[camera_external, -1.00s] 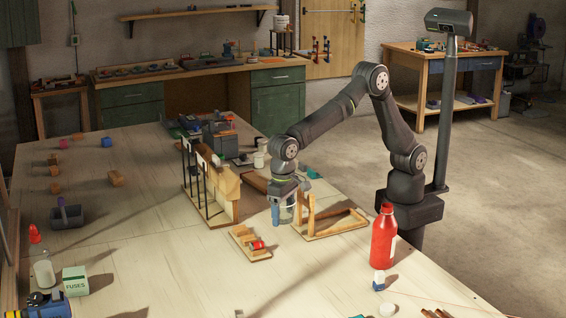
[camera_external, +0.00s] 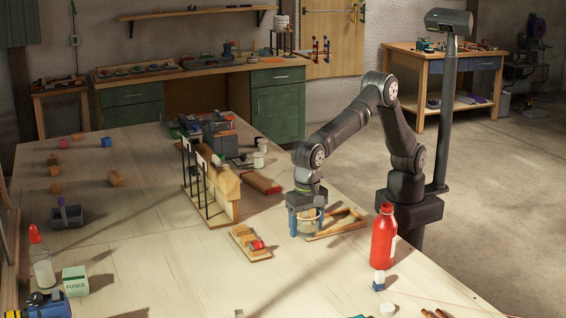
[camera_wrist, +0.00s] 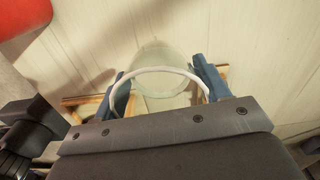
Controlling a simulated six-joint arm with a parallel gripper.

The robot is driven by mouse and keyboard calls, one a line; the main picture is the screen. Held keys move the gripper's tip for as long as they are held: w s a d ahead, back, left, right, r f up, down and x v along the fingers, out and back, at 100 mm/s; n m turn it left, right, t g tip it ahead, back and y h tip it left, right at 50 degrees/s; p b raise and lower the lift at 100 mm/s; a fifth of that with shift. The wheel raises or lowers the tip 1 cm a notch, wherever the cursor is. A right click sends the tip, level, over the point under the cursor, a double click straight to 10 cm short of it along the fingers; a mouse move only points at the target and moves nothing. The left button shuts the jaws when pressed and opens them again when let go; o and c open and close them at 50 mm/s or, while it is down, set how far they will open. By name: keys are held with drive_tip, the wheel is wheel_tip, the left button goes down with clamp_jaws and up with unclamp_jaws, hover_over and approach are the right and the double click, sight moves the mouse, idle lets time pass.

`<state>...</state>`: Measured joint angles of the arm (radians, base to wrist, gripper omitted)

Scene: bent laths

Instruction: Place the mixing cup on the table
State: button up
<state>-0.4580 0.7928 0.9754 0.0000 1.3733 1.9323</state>
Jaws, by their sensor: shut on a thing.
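My gripper (camera_external: 306,224) points down over the table (camera_external: 210,285), with its blue fingers shut on the mixing cup (camera_external: 306,226). The cup is clear, with a pale rim. In the wrist view the cup (camera_wrist: 162,82) sits between the two blue fingers of my gripper (camera_wrist: 162,86), and the white rim arcs near the palm. The cup looks upright. I cannot tell whether its base touches the table.
A wooden frame (camera_external: 345,222) lies right beside the cup. A red bottle (camera_external: 383,238) stands to the right. A small wooden tray with a red piece (camera_external: 250,242) lies to the left, in front of an upright wooden stand (camera_external: 222,192). The front middle of the table is clear.

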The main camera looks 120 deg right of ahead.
hover_over(327, 286)
wheel_tip(327, 286, down, 7)
wheel_tip(327, 286, down, 2)
drive_tip(key=shift+f, duration=0.8)
drive_tip(key=shift+f, duration=0.2)
drive_tip(key=o, duration=1)
drive_tip(key=shift+o, duration=0.4)
wheel_tip(327, 286, up, 18)
drive_tip(key=shift+w+d+f, duration=0.15)
drive_tip(key=shift+d+f, duration=0.1)
